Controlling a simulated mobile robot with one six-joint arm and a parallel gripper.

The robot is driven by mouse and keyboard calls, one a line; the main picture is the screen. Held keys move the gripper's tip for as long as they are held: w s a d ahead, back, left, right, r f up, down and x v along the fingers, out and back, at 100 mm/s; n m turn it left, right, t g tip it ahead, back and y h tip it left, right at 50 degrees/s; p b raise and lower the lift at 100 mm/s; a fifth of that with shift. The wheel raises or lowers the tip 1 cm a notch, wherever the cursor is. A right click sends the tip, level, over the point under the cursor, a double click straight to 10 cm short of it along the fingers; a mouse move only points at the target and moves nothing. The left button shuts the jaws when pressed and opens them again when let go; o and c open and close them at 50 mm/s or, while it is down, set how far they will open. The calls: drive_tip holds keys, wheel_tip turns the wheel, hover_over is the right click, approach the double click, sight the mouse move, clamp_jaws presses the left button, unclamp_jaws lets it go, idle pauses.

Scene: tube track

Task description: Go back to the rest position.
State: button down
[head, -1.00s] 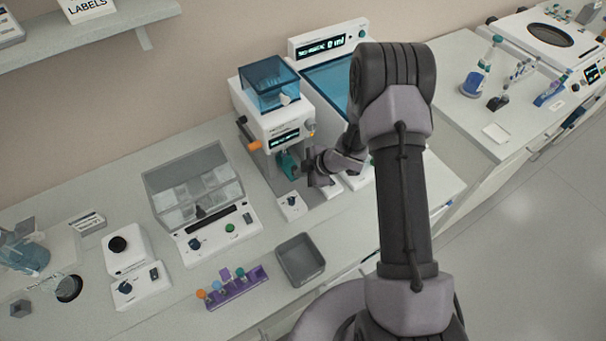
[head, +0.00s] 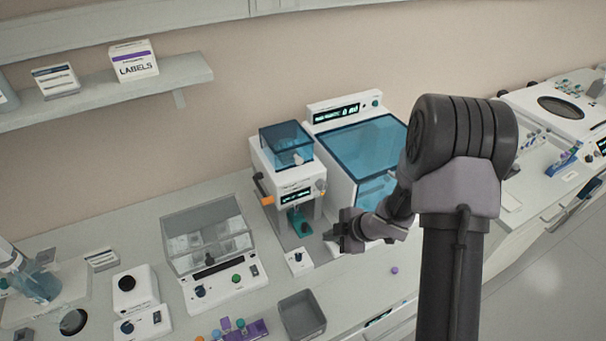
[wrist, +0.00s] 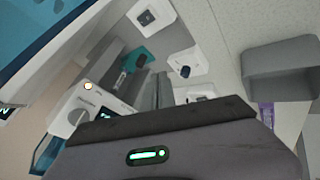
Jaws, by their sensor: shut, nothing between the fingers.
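My gripper (head: 346,232) is in the head view, at the end of my bent grey and black arm. It is shut and empty, held above the bench in front of the machine with the blue lid. It is to the right of the white dispenser-like machine (head: 294,187) and apart from it. In the wrist view the gripper body fills the bottom. Beyond it are a teal holder (wrist: 136,60) and a grey bin (wrist: 280,70).
A blue-lidded machine (head: 362,150) stands behind my gripper. A clear-lidded box (head: 207,235), a grey bin (head: 302,316) and a purple tube rack (head: 258,329) are to the left. A small purple item (head: 394,270) is on the bench near my arm.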

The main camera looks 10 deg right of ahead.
drive_tip(key=w+d+r+m+t+h+b, duration=0.2)
drive_tip(key=w+d+r+m+h+b, duration=0.1)
drive_tip(key=w+d+r+m+b, duration=0.15)
drive_tip(key=s+d+r+m+h+b, duration=0.2)
drive_tip(key=s+r+m+h+b, duration=0.2)
drive_tip(key=s+r+m+b, duration=0.4)
drive_tip(key=s+a+f+m+g+y+b, duration=0.1)
drive_tip(key=s+a+m+y+b, duration=0.1)
drive_tip(key=s+a, duration=0.4)
drive_tip(key=s+a+f+m+y+b, duration=0.1)
drive_tip(key=s+a+m+b, duration=0.4)
drive_tip(key=s, duration=1)
drive_tip(key=shift+s+a+f+m+g+y, duration=0.2)
drive_tip(key=shift+a+m+g+y, duration=0.3)
drive_tip(key=shift+m, duration=0.55)
